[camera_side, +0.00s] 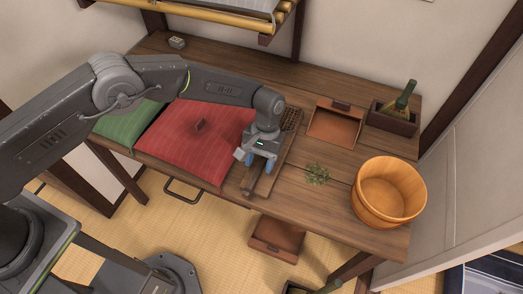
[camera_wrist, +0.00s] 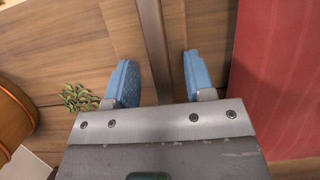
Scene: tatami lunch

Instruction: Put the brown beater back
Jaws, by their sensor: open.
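The brown beater (camera_side: 291,119) lies on the wooden table beside the red cushion, with its dark woven head toward the back. Its thin handle (camera_wrist: 153,35) runs toward the front, and my gripper hides part of it in the side view. My gripper (camera_side: 258,163) is low over the handle, pointing down. In the wrist view my gripper (camera_wrist: 157,80) is open, with one blue finger on each side of the handle and gaps between. The beater's head is out of the wrist view.
The red cushion (camera_side: 200,135) is close on the left, with a green cushion (camera_side: 118,124) beyond. To the right are a green sprig (camera_side: 317,174), a wooden tub (camera_side: 388,194), a brown dustpan (camera_side: 335,124) and a dark box (camera_side: 391,120) holding a hand broom (camera_side: 405,95).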

